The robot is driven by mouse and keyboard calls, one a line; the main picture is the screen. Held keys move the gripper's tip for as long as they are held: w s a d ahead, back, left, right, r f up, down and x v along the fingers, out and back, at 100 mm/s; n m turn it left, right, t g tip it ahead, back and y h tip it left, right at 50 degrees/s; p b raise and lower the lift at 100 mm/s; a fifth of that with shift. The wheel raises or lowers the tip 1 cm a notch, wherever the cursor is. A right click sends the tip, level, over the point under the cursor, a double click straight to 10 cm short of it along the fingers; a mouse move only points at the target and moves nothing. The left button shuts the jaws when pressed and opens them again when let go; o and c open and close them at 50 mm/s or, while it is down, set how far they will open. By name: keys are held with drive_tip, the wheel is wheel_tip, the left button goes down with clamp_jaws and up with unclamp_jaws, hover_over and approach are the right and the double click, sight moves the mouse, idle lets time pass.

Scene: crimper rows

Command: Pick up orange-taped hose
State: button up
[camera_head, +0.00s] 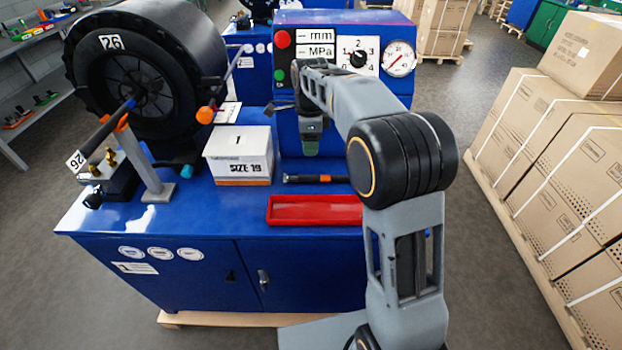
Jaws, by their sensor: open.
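A short black hose (305,179) with an orange band lies flat on the blue bench top, behind the red tray and to the right of the white size box. My gripper (311,149) points down over the bench, behind the hose in the picture and apart from it. It is open, and nothing shows held in it. Its fingers are small and partly dark against the blue cabinet.
A red tray (300,223) lies at the bench's front edge. A white box marked SIZE 19 (238,142) stands left of the hose. The black crimper (150,80) and a stand (152,180) holding another black hose are further left. A blue control cabinet (292,20) stands behind.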

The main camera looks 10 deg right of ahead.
hover_over(311, 176)
wheel_tip(311, 176, down, 8)
drive_tip(key=shift+s+a+f, duration=0.1)
drive_tip(key=shift+a+f, duration=0.05)
drive_tip(key=shift+d+f, duration=0.2)
drive_tip(key=shift+f, duration=2.5)
clamp_jaws()
drive_tip(key=shift+r, duration=0.1)
